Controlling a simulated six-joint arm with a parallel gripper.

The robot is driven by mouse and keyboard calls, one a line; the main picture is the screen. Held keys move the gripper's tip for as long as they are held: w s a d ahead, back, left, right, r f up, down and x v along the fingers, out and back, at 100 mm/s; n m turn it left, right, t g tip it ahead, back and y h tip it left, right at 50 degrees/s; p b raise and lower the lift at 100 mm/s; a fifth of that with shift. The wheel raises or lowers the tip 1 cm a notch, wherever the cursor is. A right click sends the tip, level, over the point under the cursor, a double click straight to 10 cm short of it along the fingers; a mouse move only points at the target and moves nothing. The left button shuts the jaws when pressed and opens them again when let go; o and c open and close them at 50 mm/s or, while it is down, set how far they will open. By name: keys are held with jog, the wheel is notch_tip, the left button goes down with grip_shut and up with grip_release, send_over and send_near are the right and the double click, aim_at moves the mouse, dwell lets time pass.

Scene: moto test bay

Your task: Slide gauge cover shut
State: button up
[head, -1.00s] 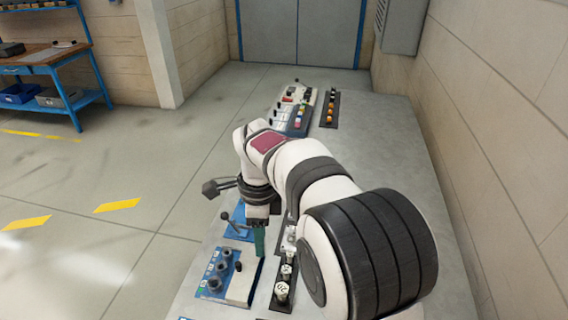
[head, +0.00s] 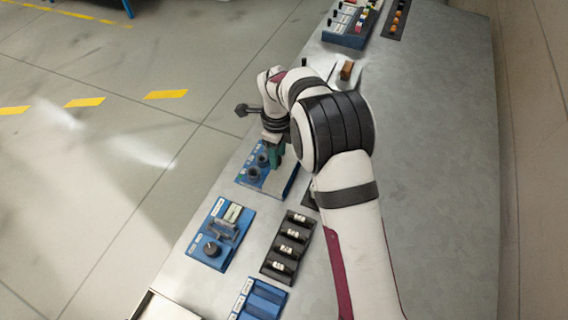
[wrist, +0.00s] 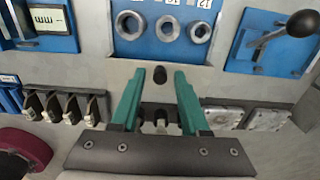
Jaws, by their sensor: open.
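The gauge panel (head: 255,174) is a blue plate with dark round gauges on the bench's left side. In the wrist view, several grey gauge rings (wrist: 165,28) show uncovered on the blue plate. The gauge cover (wrist: 160,91) is a pale grey slab beside the rings, nearer my gripper, with a short black knob (wrist: 160,74) on it. My gripper (wrist: 159,73) has green fingers that are open, one on each side of the knob, apart from it. In the head view my gripper (head: 275,156) is over the panel and hides the knob.
A lever panel (wrist: 262,48) stands right of the gauges in the wrist view. A meter panel (wrist: 52,20) is at left, with a breaker row (wrist: 66,106) below it. In the head view, a knob panel (head: 219,236) is nearer. The bench's right side is clear.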

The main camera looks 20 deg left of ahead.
grip_shut()
jog(key=shift+a, duration=3.55)
grip_release()
notch_tip(320, 180, up, 7)
